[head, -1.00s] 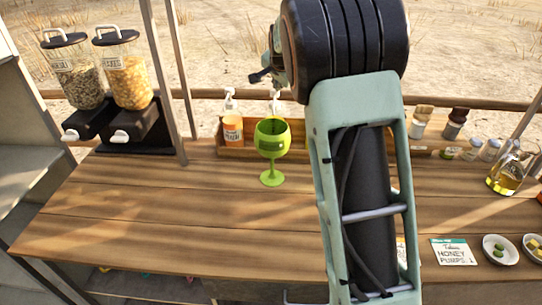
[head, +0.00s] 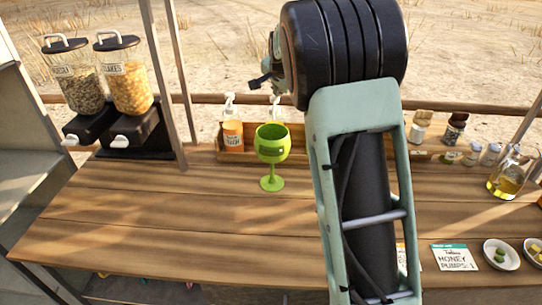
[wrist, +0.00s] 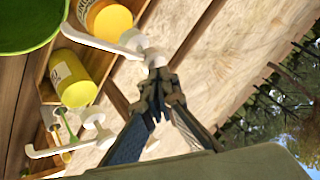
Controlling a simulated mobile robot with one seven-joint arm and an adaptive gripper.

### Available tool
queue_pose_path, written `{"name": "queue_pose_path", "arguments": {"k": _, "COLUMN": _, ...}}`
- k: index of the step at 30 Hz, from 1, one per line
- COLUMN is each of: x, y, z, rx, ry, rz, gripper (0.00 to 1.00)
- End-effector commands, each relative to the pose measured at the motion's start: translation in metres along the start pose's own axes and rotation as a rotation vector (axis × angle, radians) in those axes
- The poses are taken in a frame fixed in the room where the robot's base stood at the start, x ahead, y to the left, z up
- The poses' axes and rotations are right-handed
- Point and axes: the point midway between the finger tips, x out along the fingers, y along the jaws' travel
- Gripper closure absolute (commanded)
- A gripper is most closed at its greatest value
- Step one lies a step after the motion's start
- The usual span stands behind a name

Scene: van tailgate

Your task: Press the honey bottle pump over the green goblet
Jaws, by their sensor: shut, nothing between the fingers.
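The green goblet (head: 272,144) stands upright and looks empty on the counter, in front of the rack of pump bottles; its rim (wrist: 25,28) fills the wrist view's upper left corner. An orange bottle (head: 232,138) with a white pump stands left of it. A second white pump (head: 275,103) rises behind the goblet, its bottle mostly hidden. The wrist view shows an orange bottle (wrist: 108,20), a yellow bottle (wrist: 70,76) and white pumps; I cannot tell which is honey. My gripper (wrist: 158,84) is shut and empty, its tips close to one pump head (wrist: 153,57); contact is unclear.
A wooden rack (head: 205,157) runs along the counter's back edge. Small jars, an oil jug (head: 508,178), a honey pumps card (head: 453,257) and small dishes are at the right. The left front counter is clear.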

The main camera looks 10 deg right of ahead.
Motion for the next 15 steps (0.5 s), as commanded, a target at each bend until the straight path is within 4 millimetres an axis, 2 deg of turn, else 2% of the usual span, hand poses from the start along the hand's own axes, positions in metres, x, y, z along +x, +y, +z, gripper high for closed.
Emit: {"name": "queue_pose_path", "arguments": {"k": 15, "x": 0.0064, "y": 0.0052, "z": 0.0063, "rx": -0.001, "ry": -0.005, "rz": 0.005, "gripper": 1.00}}
